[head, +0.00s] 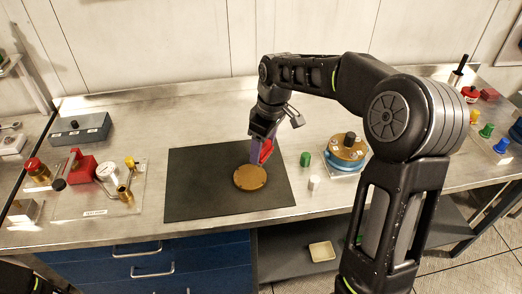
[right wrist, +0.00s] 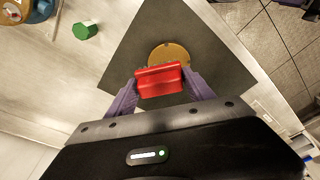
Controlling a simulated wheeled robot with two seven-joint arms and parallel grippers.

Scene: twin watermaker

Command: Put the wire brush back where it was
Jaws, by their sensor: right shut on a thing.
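The wire brush (right wrist: 160,80) is a red block with a dark bristle edge. My right gripper (right wrist: 160,88), with purple fingers, is shut on it. In the head view the red brush (head: 266,150) shows partly behind the fingers, over the far side of a bronze disc (head: 250,178) on the black mat (head: 200,200). The right wrist view shows the brush overlapping the disc's near edge. I cannot tell whether the brush touches the disc. My left gripper is out of view.
A green cap (head: 305,159) and a small white piece (head: 314,183) stand right of the mat. A bronze-topped round unit (head: 347,150) stands beyond them. The mat's left half is bare.

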